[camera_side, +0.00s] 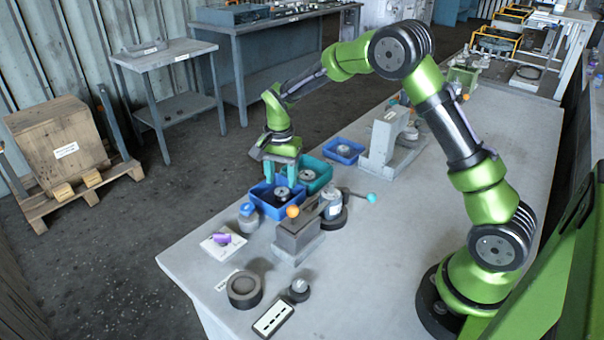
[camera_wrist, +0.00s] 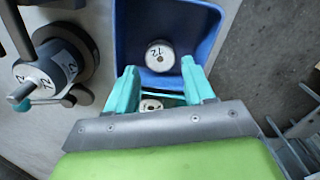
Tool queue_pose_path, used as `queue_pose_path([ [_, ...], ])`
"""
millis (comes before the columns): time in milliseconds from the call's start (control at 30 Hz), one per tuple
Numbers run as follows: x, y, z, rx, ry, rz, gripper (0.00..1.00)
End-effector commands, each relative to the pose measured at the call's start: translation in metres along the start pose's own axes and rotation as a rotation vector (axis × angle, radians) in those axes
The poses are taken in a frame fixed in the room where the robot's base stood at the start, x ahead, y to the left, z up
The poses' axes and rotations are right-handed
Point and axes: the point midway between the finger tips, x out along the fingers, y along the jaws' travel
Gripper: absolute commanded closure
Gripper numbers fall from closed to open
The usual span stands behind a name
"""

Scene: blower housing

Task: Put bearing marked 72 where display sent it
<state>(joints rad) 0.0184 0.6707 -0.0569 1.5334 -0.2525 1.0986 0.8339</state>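A round bearing (camera_wrist: 160,56) with a pale face lies in the blue bin (camera_wrist: 208,22). Its mark reads upside down, like 72 or 12. In the side view the bearing (camera_side: 281,193) shows inside the blue bin (camera_side: 268,209). My gripper (camera_side: 281,176) is over this bin, with its teal fingers apart. In the wrist view the fingers of my gripper (camera_wrist: 162,75) are spread below the bearing, with nothing held. Another round part (camera_wrist: 151,105) shows between the fingers. A small flat device (camera_side: 272,319) with a white face lies at the front; its text is too small to read.
A teal bin (camera_side: 325,181) with a round part stands against the blue bin. A grey fixture (camera_side: 298,240) with an orange knob and a shaft device (camera_wrist: 62,68) with 72-like labels stand close by. A grey press-like stand (camera_side: 382,140) is behind. The table's right-middle is clear.

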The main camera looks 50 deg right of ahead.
Motion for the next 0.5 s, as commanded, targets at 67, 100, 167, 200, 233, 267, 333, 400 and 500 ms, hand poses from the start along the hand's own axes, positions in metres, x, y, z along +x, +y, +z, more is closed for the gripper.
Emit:
queue_pose_path([
  [67, -0.0002, -0.0001, 0.0000, 0.000, 0.000, 0.000, 0.35],
  [100, -0.0002, -0.0001, 0.0000, 0.000, 0.000, 0.000, 0.29],
  [167, -0.0003, 0.0000, 0.0000, 0.000, 0.000, 0.000, 0.29],
  [200, -0.0003, 0.0000, 0.0000, 0.000, 0.000, 0.000, 0.29],
  [233, -0.0003, 0.0000, 0.0000, 0.000, 0.000, 0.000, 0.29],
  [267, -0.0003, 0.0000, 0.0000, 0.000, 0.000, 0.000, 0.29],
  [333, -0.0001, 0.0001, 0.0001, 0.000, 0.000, 0.000, 0.29],
  [400, -0.0014, 0.0000, 0.0001, 0.000, 0.000, 0.000, 0.29],
  [500, -0.0087, -0.0005, 0.0000, 0.001, 0.001, -0.001, 0.29],
])
